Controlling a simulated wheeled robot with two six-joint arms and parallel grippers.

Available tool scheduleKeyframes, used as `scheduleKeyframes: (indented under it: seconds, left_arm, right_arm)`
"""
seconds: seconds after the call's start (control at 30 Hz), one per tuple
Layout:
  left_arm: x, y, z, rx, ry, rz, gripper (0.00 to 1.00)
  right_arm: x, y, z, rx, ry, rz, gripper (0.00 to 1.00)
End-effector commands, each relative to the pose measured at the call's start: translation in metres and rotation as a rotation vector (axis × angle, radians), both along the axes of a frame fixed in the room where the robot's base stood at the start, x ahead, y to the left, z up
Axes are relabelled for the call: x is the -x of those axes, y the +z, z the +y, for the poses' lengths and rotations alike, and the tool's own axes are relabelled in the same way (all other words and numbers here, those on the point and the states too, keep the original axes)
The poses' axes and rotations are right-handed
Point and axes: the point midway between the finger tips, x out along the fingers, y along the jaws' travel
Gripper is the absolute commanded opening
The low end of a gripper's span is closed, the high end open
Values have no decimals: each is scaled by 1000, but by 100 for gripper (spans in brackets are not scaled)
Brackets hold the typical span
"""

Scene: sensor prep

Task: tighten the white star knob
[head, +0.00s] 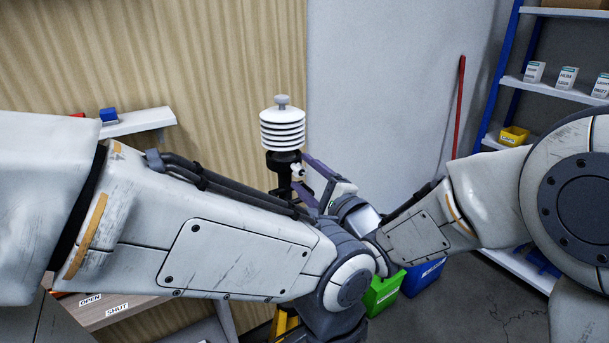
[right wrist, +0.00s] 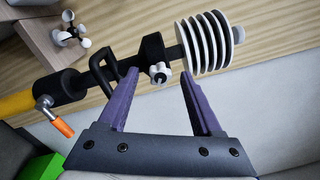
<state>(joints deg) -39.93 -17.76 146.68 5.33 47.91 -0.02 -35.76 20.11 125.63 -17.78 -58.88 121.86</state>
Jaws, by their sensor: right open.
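The white star knob (head: 297,169) sits on the side of a black clamp (head: 283,160) under a white finned sensor shield (head: 282,128). In the right wrist view the knob (right wrist: 160,74) lies between the two purple fingertips of my right gripper (right wrist: 159,73), on the black clamp body. My right gripper (head: 303,172) is open, coming from the right, with its fingertips close to the knob. I cannot tell whether a finger touches it. My left arm crosses the front of the head view; its gripper does not show.
A green bin (head: 383,293) and a blue bin (head: 424,277) stand below. Shelves (head: 560,90) stand at right.

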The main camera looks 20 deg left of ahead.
Motion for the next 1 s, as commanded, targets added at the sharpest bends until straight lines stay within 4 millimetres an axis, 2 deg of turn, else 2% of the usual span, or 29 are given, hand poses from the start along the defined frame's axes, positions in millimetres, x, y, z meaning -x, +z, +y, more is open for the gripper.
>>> scheduleKeyframes:
  seconds: [0.3, 0.5, 0.7, 1.0]
  left_arm:
    - [0, -16, 0, 0, 0, 0, 100]
    - [0, -20, 0, 0, 0, 0, 100]
    - [0, -21, 0, 0, 0, 0, 100]
    - [0, -20, 0, 0, 0, 0, 100]
  right_arm:
    - [37, -3, -47, -3, -3, -1, 66]
    - [55, -4, -70, -1, -4, 0, 66]
    - [62, -4, -77, -2, -2, 0, 66]
    - [60, -6, -79, 16, -12, -4, 66]
